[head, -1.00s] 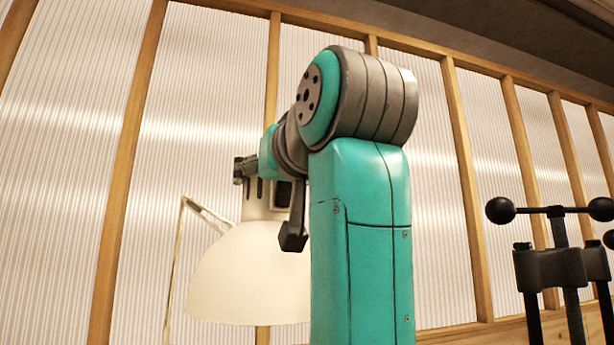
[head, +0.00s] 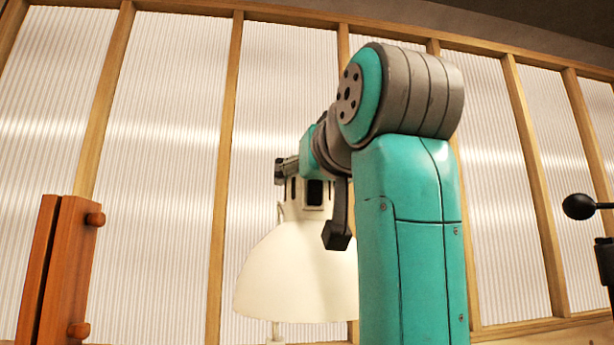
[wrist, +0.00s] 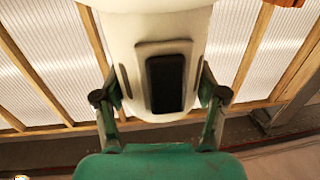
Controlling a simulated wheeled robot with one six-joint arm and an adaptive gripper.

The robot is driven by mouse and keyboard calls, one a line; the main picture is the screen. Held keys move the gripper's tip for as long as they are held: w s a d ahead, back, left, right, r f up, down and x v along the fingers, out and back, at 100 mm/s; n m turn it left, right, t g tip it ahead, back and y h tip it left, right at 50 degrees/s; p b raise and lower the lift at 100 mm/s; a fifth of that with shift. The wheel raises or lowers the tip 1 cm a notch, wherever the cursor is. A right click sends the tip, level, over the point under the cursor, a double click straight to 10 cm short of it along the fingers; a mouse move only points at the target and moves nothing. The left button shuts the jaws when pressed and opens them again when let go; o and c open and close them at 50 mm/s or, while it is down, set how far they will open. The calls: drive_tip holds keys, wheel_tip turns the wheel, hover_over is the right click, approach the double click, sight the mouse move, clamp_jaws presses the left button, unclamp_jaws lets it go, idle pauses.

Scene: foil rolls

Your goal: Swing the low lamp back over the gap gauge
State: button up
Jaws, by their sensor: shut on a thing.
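The lamp (head: 300,275) has a cream bell-shaped shade and a narrower neck with dark slots, and hangs mouth down in the head view. My gripper (head: 302,185) is at its neck, partly hidden by my teal arm. In the wrist view the lamp's cream neck (wrist: 205,12) has a black oblong panel. The fingers of my gripper (wrist: 160,85) press on the neck from both sides. The shade's right edge is behind my arm. I cannot make out the gap gauge in either view.
A reddish-brown wooden piece with round pegs (head: 68,270) stands at the lower left. Part of a black fixture with a ball-ended handle (head: 580,206) shows at the right edge. Behind is a ribbed translucent wall (head: 170,150) with wooden posts.

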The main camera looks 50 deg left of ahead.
drive_tip(key=shift+s+a, duration=0.25)
drive_tip(key=shift+s, duration=0.15)
drive_tip(key=o, duration=1.5)
drive_tip(key=shift+s+a, duration=0.1)
drive_tip(key=shift+s, duration=0.05)
drive_tip(key=shift+o, duration=1)
drive_tip(key=shift+a, duration=0.1)
drive_tip(key=shift+d, duration=0.2)
drive_tip(key=shift+s+d, duration=0.1)
drive_tip(key=shift+d, duration=0.35)
drive_tip(key=v, duration=1.1)
